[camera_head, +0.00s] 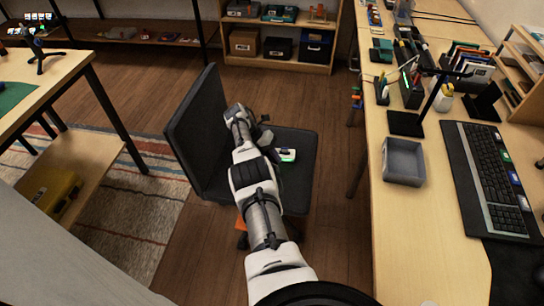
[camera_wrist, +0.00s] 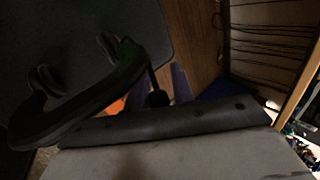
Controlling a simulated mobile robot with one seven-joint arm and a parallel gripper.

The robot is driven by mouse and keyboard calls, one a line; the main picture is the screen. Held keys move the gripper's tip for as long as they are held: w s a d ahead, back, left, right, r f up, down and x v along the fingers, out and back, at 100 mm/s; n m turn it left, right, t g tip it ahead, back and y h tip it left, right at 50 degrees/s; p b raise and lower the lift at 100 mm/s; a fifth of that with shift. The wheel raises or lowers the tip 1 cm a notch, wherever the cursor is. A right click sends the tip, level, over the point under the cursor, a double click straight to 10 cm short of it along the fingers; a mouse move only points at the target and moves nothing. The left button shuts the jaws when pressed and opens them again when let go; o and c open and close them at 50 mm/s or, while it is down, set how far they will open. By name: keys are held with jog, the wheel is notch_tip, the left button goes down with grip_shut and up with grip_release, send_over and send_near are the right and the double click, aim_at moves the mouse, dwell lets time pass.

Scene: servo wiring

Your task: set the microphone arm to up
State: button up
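I cannot clearly make out a microphone arm. A black stand (camera_head: 408,123) on the right desk has a slanted post and a thin bar at its top; it may be the microphone arm or a lamp. My gripper (camera_head: 268,140) is over the chair, far left of that stand, with its fingers too small to tell apart. A white piece with a green light (camera_head: 287,155) shows beside it; I cannot tell if it is part of me. In the wrist view, dark curved parts lie in shadow, and whether they are open or shut is unclear.
The black chair (camera_head: 190,140) stands between the desks. A grey bin (camera_head: 403,162), a keyboard (camera_head: 490,175) and a pen cup (camera_head: 382,95) are on the right desk (camera_head: 415,245). A wooden shelf (camera_head: 275,60) stands behind. Bare floor (camera_head: 345,225) lies between chair and right desk.

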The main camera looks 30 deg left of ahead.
jog(key=shift+o, duration=1.4)
jog(key=shift+a+r, duration=0.1)
jog(key=b+v, duration=0.3)
jog(key=v, duration=1)
jog(key=shift+r, duration=0.25)
jog(key=shift+a, duration=0.1)
jog(key=shift+c, duration=0.4)
